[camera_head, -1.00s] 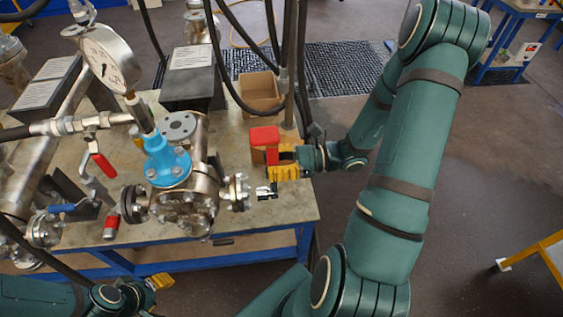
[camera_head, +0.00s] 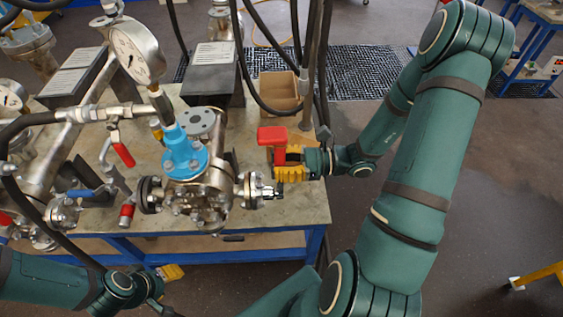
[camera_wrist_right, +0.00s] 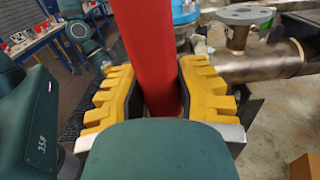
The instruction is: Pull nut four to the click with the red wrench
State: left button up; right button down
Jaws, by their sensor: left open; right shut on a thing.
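The red wrench (camera_head: 272,136) is in my right gripper (camera_head: 291,165), whose yellow fingers are shut on it. In the right wrist view its red handle (camera_wrist_right: 152,50) stands between the fingers of my right gripper (camera_wrist_right: 157,95). The wrench's dark metal end (camera_head: 271,191) is at the right side of the bolted flange (camera_head: 251,190) on the steel vessel (camera_head: 200,193). I cannot tell whether it sits on a nut, or which nut is number four. My left gripper (camera_head: 170,272) is open and low at the front, below the table edge, partly hidden by its arm.
A blue fitting (camera_head: 184,157) and a pressure gauge (camera_head: 136,52) rise above the vessel. Black hoses hang behind the wrench. An open cardboard box (camera_head: 280,92) stands at the back. The table top (camera_head: 300,208) is bare at its front right corner.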

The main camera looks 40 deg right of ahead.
jog(key=shift+x, duration=0.75)
jog(key=w+d+f+m+p, duration=0.1)
jog(key=w+d+m+p, duration=0.1)
jog(key=d+m+p, duration=0.3)
jog(key=d+m, duration=0.1)
jog(key=d, duration=0.1)
jog(key=shift+w+d+f, duration=0.35)
jog(key=shift+w, duration=0.05)
dwell(0.7)
